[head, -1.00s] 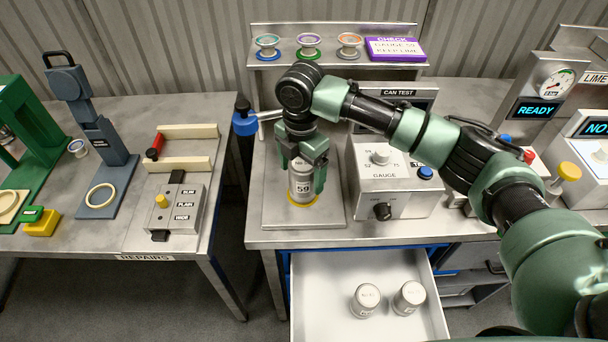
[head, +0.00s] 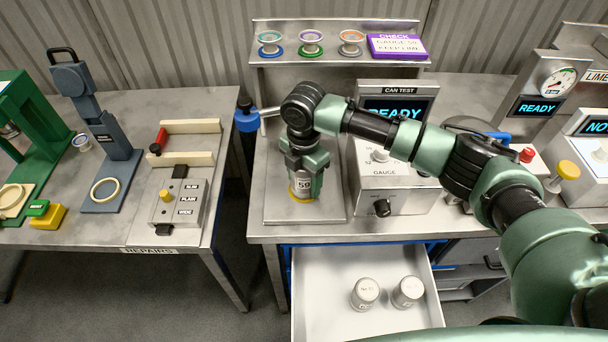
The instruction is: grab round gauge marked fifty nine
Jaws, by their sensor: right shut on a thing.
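The round gauge marked 59 (head: 302,187) is a grey metal cylinder with a yellow band at its base. It stands upright at the metal plate on the middle bench. My right gripper (head: 304,172) reaches down over it from above and is shut on it, with green fingers at its sides. The fingers hide the gauge's upper part. I cannot tell whether its base touches the plate. Two other grey cylinders (head: 366,293) (head: 408,291) stand in the open drawer (head: 320,318). My left gripper is not in view.
A can test box with a READY screen (head: 398,110) and a gauge knob panel (head: 392,183) stand close right of the gripper. A shelf (head: 335,60) behind holds coloured spools and a purple card (head: 397,46).

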